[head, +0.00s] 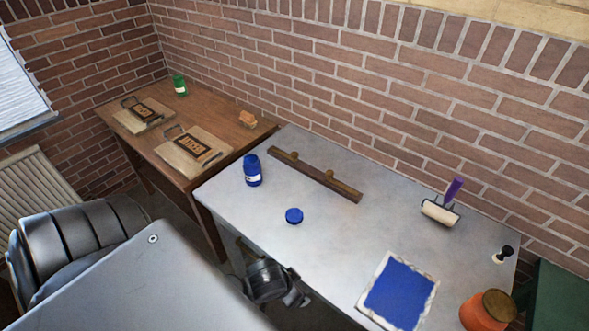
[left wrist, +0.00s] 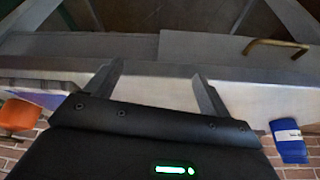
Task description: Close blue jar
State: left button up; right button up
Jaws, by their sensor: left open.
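The blue jar (head: 253,172), with a white label, stands upright near the left end of the grey table. A round blue lid (head: 293,215) lies apart from it on the tabletop, near the front edge. The jar's blue side and label also show in the left wrist view (left wrist: 288,141), at the right. My left gripper (left wrist: 161,76) is open and empty between its two fingers. In the head view its arm is at the table's front edge, below the top, and the fingertips cannot be made out. It touches neither jar nor lid. My right gripper is not in view.
The grey table (head: 330,235) also holds a wooden bar with knobs (head: 315,176), a roller (head: 440,212), a blue ink slab (head: 400,293), a small stamp (head: 503,254) and an orange pot (head: 488,311). A wooden table (head: 222,125) adjoins at left. A brass handle (left wrist: 277,46) shows in the wrist view.

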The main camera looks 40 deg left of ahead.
aim_at(290, 221)
pick_arm(q)
jog(key=shift+t+h, duration=0.3)
jog(key=shift+t, duration=0.4)
jog(key=w, duration=0.2)
jog(key=w+r, duration=0.1)
jog(key=w, duration=0.2)
jog(key=w+r, duration=0.1)
jog(key=w, duration=0.1)
jog(key=shift+w+d+r+p, duration=0.25)
jog(key=shift+w+d+p, duration=0.1)
jog(key=shift+w+d, duration=0.05)
jog(key=w, duration=0.1)
jog(key=w+a+r, duration=0.1)
jog(key=w+r, duration=0.1)
jog(key=w, duration=0.1)
jog(key=shift+a+p, duration=0.3)
jog(key=shift+a, duration=0.05)
jog(key=w+a+r+n+g+y, duration=0.1)
jog(key=a+r+n, duration=0.1)
jog(key=a, duration=0.5)
jog(key=w+a+r+n+y+p, duration=0.1)
jog(key=w+a+r+n, duration=0.1)
jog(key=a, duration=0.5)
jog(key=shift+a+r+g, duration=0.2)
jog(key=shift+r+g, duration=0.2)
jog(key=shift+r, duration=0.25)
